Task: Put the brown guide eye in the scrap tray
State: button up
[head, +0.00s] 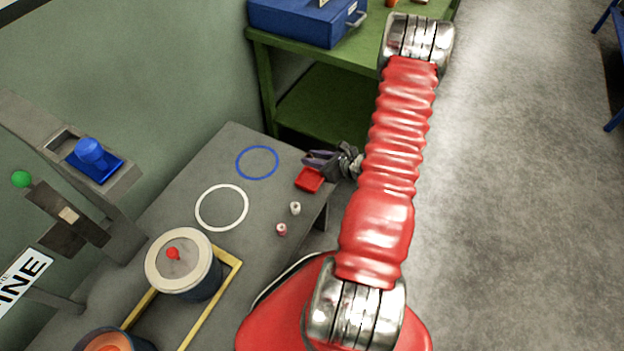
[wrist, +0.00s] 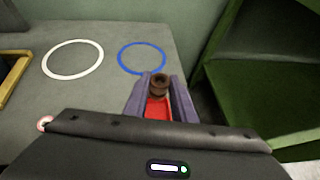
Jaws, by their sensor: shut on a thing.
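The brown guide eye (wrist: 159,85) is a small ringed piece between the fingertips in the wrist view. My gripper (wrist: 159,88) is shut on it. In the head view my gripper (head: 318,158) is at the far right end of the grey bench, and I cannot make out the guide eye there. A small red tray (head: 310,180), which I take for the scrap tray, lies on the bench just beside and below my gripper. In the wrist view the red tray (wrist: 157,110) shows between the fingers, below the guide eye, partly hidden.
The grey bench (head: 175,195) bears a blue ring (head: 239,166), a white ring (head: 198,215) and two small pale guide eyes (head: 295,208) (head: 281,230). A lidded spool pot (head: 160,262) stands nearer. A green table (head: 285,42) with a blue box (head: 300,22) stands behind.

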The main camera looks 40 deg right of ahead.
jog(key=shift+f, duration=0.1)
jog(key=shift+f, duration=2.8)
jog(key=shift+f, duration=2.1)
jog(key=o, duration=1)
